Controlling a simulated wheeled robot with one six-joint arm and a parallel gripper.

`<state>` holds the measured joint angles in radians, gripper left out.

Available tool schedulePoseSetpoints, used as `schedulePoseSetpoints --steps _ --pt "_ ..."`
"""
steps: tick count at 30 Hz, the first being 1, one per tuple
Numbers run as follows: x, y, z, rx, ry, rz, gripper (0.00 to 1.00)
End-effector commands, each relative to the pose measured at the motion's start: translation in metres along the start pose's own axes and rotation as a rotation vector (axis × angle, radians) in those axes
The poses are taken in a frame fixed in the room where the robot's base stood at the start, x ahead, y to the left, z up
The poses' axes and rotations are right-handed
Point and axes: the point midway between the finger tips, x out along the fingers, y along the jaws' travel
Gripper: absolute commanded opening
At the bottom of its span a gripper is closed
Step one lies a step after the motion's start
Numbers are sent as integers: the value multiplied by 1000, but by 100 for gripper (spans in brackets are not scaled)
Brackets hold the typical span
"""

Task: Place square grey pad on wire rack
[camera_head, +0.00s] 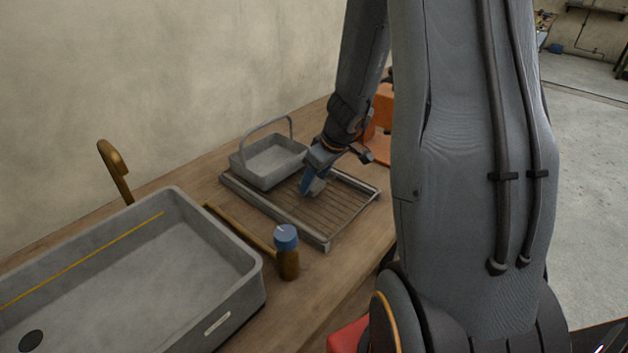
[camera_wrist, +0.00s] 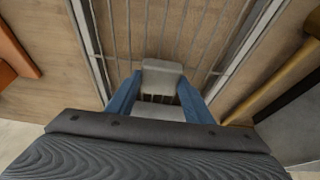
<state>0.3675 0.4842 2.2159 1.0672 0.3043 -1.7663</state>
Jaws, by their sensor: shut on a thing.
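The square grey pad (camera_wrist: 162,74) is between the blue fingers of my gripper (camera_wrist: 158,98) in the wrist view. In the head view my gripper (camera_head: 314,186) is over the wire rack (camera_head: 335,212), low above its bars, with a small grey part of the pad (camera_head: 318,187) showing beside the blue finger. The rack also shows in the wrist view (camera_wrist: 205,30), with its bars behind the pad. My gripper is shut on the pad. I cannot tell whether the pad touches the bars.
A grey handled basket (camera_head: 268,162) sits at the rack's back left. A mallet with a blue-faced head (camera_head: 286,250) lies at the rack's front left. A grey basin (camera_head: 215,300) with a brass tap (camera_head: 115,170) fills the left. An orange object (camera_head: 383,108) stands behind my arm.

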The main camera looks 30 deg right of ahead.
Motion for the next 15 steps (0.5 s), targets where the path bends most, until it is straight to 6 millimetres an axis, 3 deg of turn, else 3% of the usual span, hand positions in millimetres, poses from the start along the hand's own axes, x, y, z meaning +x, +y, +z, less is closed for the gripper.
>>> schedulePoseSetpoints --steps 12,13,15 --pt "3 1 1 2 1 1 22" --pt "3 1 2 3 0 1 48" --pt "2 1 1 3 0 1 60"
